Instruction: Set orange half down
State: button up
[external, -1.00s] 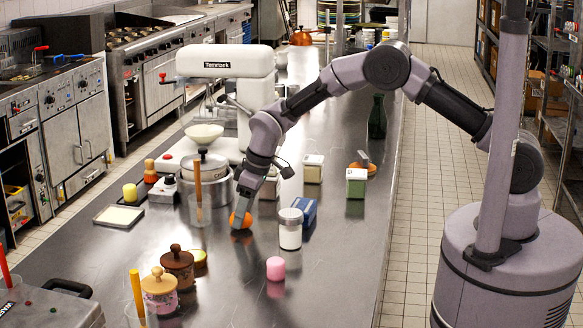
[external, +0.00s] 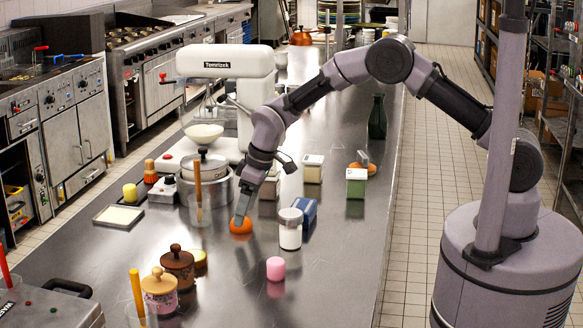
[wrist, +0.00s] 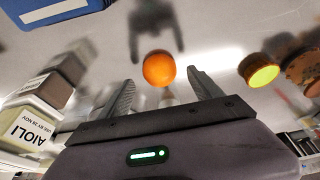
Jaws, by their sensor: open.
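The orange half (external: 241,226) rests on the steel counter (external: 330,262), left of the white canister in the external view. In the wrist view the orange half (wrist: 159,69) lies just beyond my fingertips, round side showing. My gripper (external: 243,213) is directly above it, pointing down. In the wrist view my gripper (wrist: 157,82) is open, its two fingers spread to either side of the orange half with gaps on both sides. Nothing is held between them.
A white canister (external: 290,232) and blue box (external: 305,212) stand close on the right. A pot (external: 205,187) and clear cup (external: 200,212) stand left. A pink cylinder (external: 275,269) and brown jar (external: 178,266) are nearer the camera. The counter between them is clear.

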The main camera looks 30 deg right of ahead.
jog(key=p+v, duration=0.2)
jog(key=v, duration=0.8)
jog(key=s+d+r+m+t, duration=0.1)
jog(key=s+d+r+m, duration=0.15)
jog(key=d+r, duration=0.55)
jog(key=s+d+r+m, duration=0.25)
jog(key=d+r, duration=0.35)
jog(key=d, duration=0.4)
jog(key=s+d+r+m+t, duration=0.1)
jog(key=s+d+m, duration=0.3)
jog(key=s+d, duration=0.3)
jog(key=s+d+r+m+t, duration=0.1)
jog(key=s+d+m, duration=0.3)
jog(key=s+d, duration=0.4)
jog(key=s, duration=0.5)
jog(key=shift+d+r, duration=0.2)
jog(key=shift+r, duration=0.05)
notch_tip(320, 180, down, 8)
jog(key=b, duration=0.8)
jog(key=shift+b, duration=0.35)
jog(key=shift+f, duration=0.1)
